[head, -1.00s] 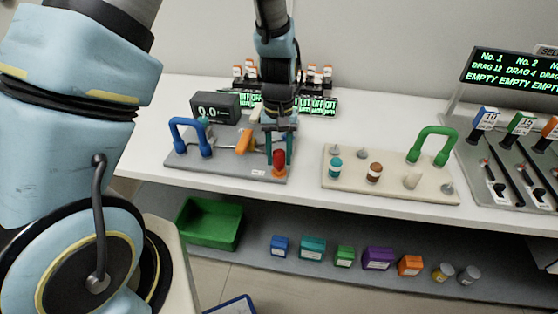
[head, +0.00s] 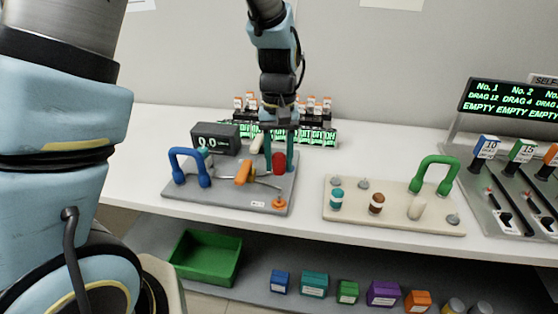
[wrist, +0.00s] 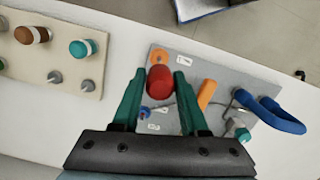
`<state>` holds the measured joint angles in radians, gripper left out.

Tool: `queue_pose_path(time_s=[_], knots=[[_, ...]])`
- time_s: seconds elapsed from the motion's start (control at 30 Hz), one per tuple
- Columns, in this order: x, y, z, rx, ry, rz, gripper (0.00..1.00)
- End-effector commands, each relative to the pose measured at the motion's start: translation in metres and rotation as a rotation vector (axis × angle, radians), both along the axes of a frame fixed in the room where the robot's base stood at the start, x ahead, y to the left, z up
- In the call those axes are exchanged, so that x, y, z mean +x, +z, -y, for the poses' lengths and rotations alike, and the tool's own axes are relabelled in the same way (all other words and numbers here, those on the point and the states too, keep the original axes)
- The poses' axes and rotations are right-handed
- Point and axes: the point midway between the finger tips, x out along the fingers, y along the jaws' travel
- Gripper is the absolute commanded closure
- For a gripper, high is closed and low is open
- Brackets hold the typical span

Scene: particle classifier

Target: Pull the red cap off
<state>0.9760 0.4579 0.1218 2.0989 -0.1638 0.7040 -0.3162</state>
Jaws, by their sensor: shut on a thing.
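My gripper (head: 279,167) is shut on the red cap (head: 279,160), with a teal finger on each side of it. The cap hangs above the grey board (head: 235,204), clear of the small orange fitting (head: 279,203) near the board's front right corner. In the wrist view the cap (wrist: 160,80) sits between the fingertips, and the orange fitting (wrist: 159,54) shows beyond it.
The grey board also bears a blue handle (head: 188,160) and an orange lever (head: 243,172). A small black display (head: 215,138) stands behind. A cream board (head: 385,212) with a green handle (head: 434,170) lies to the right. A green bin (head: 205,258) is on the lower shelf.

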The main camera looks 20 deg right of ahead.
Motion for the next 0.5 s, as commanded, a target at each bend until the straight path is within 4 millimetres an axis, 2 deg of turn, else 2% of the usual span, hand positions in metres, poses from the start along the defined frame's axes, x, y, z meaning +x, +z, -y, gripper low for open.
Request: queue_pose_path(time_s=[0.5], knots=[[0.0,0.023,0.0,-0.001,0.0,0.001,1.0]])
